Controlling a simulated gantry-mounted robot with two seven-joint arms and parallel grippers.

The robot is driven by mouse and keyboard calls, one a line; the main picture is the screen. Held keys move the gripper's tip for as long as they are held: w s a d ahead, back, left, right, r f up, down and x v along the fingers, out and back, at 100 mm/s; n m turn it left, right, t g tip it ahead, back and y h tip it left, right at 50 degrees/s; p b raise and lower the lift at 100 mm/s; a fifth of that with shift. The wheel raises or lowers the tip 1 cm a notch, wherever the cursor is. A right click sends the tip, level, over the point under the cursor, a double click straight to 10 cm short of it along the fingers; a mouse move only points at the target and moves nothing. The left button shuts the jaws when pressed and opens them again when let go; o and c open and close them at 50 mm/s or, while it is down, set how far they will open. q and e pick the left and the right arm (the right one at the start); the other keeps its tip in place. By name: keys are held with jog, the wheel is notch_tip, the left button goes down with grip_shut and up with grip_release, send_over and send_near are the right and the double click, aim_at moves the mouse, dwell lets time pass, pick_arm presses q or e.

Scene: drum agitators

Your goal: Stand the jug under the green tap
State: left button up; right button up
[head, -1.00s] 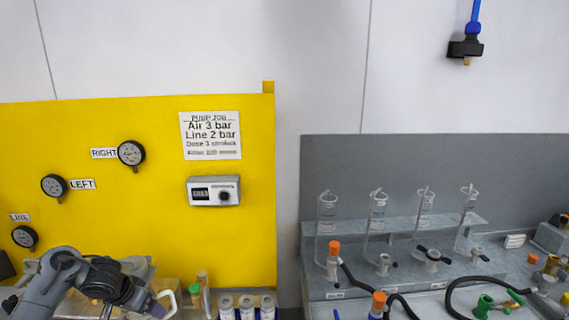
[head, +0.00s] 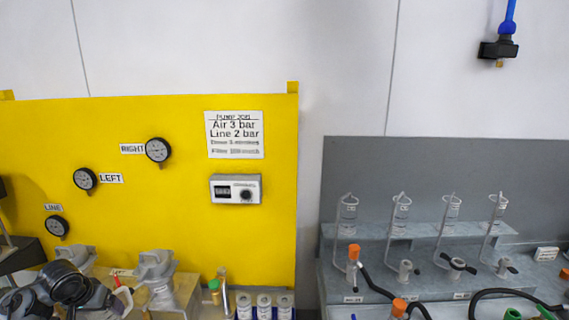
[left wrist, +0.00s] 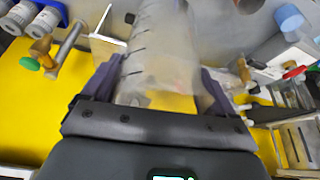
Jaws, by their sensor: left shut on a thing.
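A translucent jug (left wrist: 162,45) with dark graduation marks fills the middle of the left wrist view. My left gripper (left wrist: 158,88) is shut on it, one purple-grey finger on each side. The green tap (left wrist: 29,63) shows at the upper left of that view, apart from the jug, beside a brass pipe. In the head view the green tap (head: 214,285) stands in front of the yellow board, right of my left gripper (head: 118,300). A white piece at that gripper may be the jug's handle; most of the jug is hidden there. My right gripper is not in view.
White-capped bottles (head: 264,303) stand just right of the tap. Grey pump-like fixtures (head: 156,265) stand to its left. A grey bench (head: 335,272) with glass tubes, hoses and orange-topped parts is at the right. Gauges and a controller (head: 236,189) are on the yellow board.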

pick_arm(q)
jog(key=shift+s+a+r+n, duration=0.1)
jog(key=shift+s+a+n, duration=0.05)
jog(key=shift+s+a, duration=0.3)
jog(key=shift+s+a+r+n, duration=0.1)
jog(key=shift+s+a+n, duration=0.1)
jog(key=shift+s, duration=0.3)
jog(key=s+d+f+m, duration=0.1)
jog(key=s+d+f, duration=0.1)
jog(key=d, duration=0.9)
jog(key=s+d+f+m, duration=0.1)
jog(key=s+d+f, duration=0.2)
jog(key=d, duration=0.8)
jog(key=s+d+f+m+h, duration=0.1)
jog(key=s+d+f, duration=0.1)
jog(key=d, duration=1)
jog(key=shift+s+f, duration=0.3)
jog(key=shift+f, duration=0.45)
jog(key=s+p+v, duration=0.1)
jog(key=p+v, duration=1.8)
jog(key=p, duration=0.1)
jog(key=shift+s+p, duration=0.4)
jog(key=shift+s, duration=0.1)
